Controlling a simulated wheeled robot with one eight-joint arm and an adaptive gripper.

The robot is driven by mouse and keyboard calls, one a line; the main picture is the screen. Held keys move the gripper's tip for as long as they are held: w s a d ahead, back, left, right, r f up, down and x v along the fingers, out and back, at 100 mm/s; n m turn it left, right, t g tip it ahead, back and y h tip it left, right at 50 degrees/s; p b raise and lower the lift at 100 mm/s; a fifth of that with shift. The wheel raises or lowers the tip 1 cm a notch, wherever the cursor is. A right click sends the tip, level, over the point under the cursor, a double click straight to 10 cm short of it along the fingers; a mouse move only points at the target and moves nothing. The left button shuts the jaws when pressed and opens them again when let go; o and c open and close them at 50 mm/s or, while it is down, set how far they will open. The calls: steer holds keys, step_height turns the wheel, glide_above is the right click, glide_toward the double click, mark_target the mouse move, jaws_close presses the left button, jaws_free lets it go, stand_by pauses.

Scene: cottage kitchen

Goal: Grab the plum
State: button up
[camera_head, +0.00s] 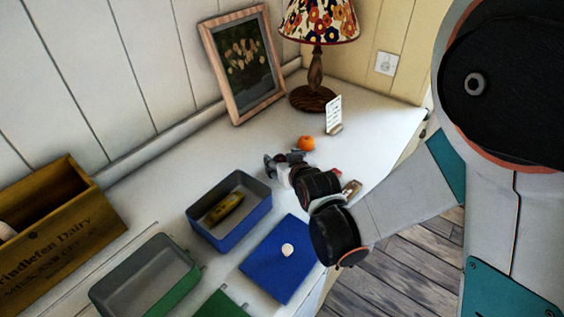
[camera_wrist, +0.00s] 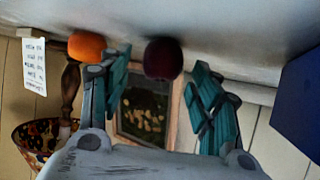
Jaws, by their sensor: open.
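The plum (camera_wrist: 163,58) is dark red and round. In the wrist view it sits on the white surface at the top, between the two teal fingers and beyond their tips. My gripper (camera_wrist: 161,68) is open, with one finger on each side of the plum; I cannot tell whether either touches it. In the head view my gripper (camera_head: 284,164) is low over the white counter, beside the blue box. I cannot make out the plum in the head view.
An orange fruit (camera_head: 305,143) lies close beyond my gripper, by a small card (camera_head: 334,115). A blue box (camera_head: 201,235) holds a yellow banana-like thing (camera_head: 225,208). A blue lid (camera_head: 264,275), green box (camera_head: 107,294), wooden crate (camera_head: 99,217), lamp (camera_head: 315,75) and picture frame (camera_head: 214,50) stand around.

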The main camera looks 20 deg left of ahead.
steer(key=shift+w+a+f, duration=0.35)
steer(key=shift+w, duration=0.15)
steer(key=shift+r, duration=0.1)
steer(key=shift+c, duration=0.4)
steer(key=c, duration=0.9)
steer(key=shift+c, duration=0.3)
steer(key=shift+r, duration=0.1)
